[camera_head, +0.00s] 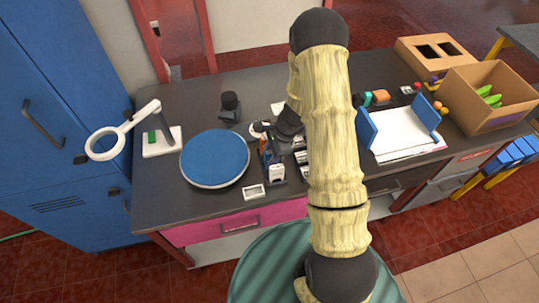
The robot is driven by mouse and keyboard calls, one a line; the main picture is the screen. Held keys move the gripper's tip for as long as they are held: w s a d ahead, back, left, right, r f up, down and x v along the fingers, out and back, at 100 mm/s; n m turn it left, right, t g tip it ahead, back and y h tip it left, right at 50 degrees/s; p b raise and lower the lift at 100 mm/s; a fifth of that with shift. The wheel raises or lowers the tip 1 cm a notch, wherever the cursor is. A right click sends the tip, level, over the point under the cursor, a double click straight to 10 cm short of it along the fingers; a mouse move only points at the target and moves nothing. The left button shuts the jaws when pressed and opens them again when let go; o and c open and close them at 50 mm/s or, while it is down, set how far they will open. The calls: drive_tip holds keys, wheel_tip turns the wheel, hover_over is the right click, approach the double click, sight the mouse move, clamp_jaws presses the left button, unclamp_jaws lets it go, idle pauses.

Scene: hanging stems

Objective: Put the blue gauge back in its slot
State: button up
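My arm reaches over the dark workbench and bends down near its middle. The dark end of my arm, with my gripper (287,128), is small and partly covered by my own arm. I cannot see whether its fingers are open or shut, or whether they hold anything. Just below it stands a dark rack (276,178) with small white labels. Small blue and orange items (265,146) stand at its left side. I cannot tell whether one of these is the blue gauge, and the slots are too small to make out.
Left of the rack are a blue round turntable (215,158), a white magnifier lamp (160,141) and a dark stand (230,105). A small white frame (253,192) lies near the front edge. On the right are blue upright plates (367,128), papers (405,130) and a cardboard box (487,120).

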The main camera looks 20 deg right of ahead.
drive_tip(key=b+v, duration=0.2)
drive_tip(key=v, duration=1.5)
drive_tip(key=shift+r, duration=0.15)
drive_tip(key=s+a+r+n+t+h, duration=0.1)
drive_tip(key=s+a+r+n+h, duration=0.1)
drive_tip(key=s+n, duration=0.5)
drive_tip(key=s+a+r+n+t+h, duration=0.1)
drive_tip(key=s+a+r+n+h, duration=0.1)
drive_tip(key=s+n, duration=0.5)
drive_tip(key=a+n, duration=0.1)
drive_tip(key=n, duration=0.3)
drive_tip(key=shift+s+a+r+t, duration=0.15)
drive_tip(key=shift+s+a+t, duration=0.05)
drive_tip(key=shift+a+t, duration=0.1)
